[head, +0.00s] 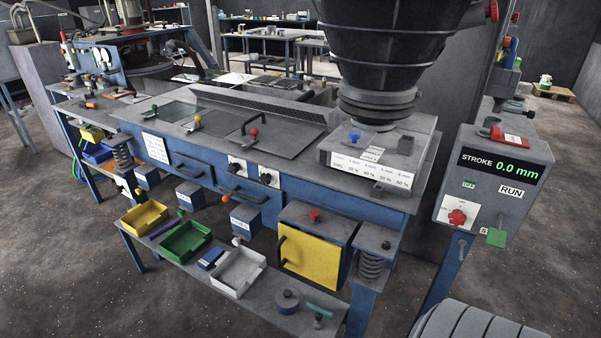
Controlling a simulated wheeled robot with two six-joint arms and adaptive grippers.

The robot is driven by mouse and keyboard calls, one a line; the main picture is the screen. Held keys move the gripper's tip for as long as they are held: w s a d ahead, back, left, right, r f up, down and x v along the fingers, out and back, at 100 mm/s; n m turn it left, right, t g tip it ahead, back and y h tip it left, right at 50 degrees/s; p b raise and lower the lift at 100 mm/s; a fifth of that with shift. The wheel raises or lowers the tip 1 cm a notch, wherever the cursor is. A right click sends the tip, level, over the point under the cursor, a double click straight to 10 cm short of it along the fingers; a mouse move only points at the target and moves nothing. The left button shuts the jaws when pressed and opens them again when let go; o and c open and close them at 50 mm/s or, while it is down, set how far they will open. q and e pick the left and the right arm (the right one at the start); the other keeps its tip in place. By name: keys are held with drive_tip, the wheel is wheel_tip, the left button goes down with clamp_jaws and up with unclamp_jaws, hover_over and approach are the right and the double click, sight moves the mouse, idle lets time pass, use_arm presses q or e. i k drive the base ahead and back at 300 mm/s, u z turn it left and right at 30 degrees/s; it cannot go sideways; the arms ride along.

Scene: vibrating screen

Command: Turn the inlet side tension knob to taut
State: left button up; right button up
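Two small dark knobs sit on white plates on the blue front of the vibrating screen (195,165). One is the left knob (236,168), the other the right knob (265,178). Their labels and pointers are too small to read, so I cannot tell which is the inlet side tension knob or how either is set. Neither of my grippers is in view.
A black hopper (385,50) stands over the machine's right end. A control box (495,180) at right reads STROKE 0.0 mm. A lower shelf holds yellow (143,217), green (185,240) and white (238,272) trays. A yellow-fronted box (310,262) stands below the hopper end.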

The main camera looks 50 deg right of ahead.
sight(265, 178)
drive_tip(key=z, duration=1)
drive_tip(key=i, duration=0.95)
drive_tip(key=z, duration=0.8)
